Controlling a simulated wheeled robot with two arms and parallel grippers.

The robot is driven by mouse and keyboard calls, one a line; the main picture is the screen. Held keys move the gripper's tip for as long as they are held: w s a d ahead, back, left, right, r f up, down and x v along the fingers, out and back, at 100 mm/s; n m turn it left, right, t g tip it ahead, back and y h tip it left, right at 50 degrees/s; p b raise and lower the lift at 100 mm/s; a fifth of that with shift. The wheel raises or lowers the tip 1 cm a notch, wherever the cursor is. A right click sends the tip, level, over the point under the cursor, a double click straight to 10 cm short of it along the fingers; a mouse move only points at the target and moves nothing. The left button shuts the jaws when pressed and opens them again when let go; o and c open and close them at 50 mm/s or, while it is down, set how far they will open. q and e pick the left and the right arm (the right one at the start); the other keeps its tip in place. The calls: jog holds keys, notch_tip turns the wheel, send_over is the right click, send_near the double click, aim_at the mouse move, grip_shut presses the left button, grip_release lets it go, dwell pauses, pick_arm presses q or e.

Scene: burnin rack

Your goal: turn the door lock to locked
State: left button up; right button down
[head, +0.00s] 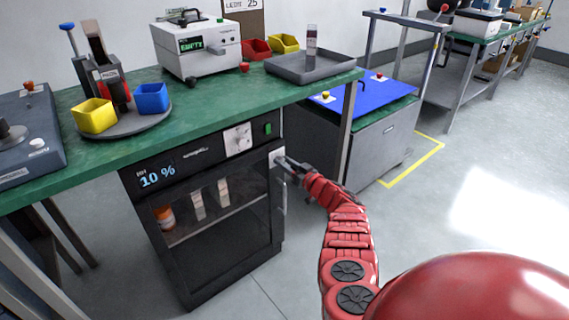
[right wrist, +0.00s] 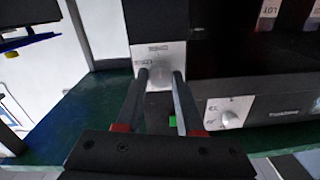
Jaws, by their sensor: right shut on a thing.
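The black cabinet (head: 200,275) has a glazed door (head: 215,225) that appears closed. The door lock (right wrist: 158,62) is a small knob on a silver plate (right wrist: 174,52), which is at the door's upper right corner in the head view. My right gripper (right wrist: 160,77) has one finger on each side of the knob and is shut on it. In the head view, the right gripper (head: 281,161) reaches the plate from the right and covers the knob. The plate's small labels are too blurred to read, so I cannot tell the lock's setting. My left gripper is out of view.
A vertical door handle (head: 282,193) stands just below the right gripper. The green bench top (head: 215,115) overhangs the cabinet, and a bench leg (head: 345,125) stands behind my arm. A dial panel (head: 238,139) is left of the lock.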

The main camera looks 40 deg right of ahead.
jog(key=shift+n, duration=0.3)
jog(key=shift+a+f+n+h+b, duration=0.15)
jog(key=shift+n+b, duration=0.9)
jog(key=shift+n, duration=3.1)
jog(key=shift+a+n+h+b, duration=0.15)
jog(key=shift+n+b, duration=0.85)
jog(key=shift+n, duration=3.15)
jog(key=shift+d, duration=0.15)
jog(key=c, duration=0.5)
grip_release()
jog(key=shift+s, duration=0.15)
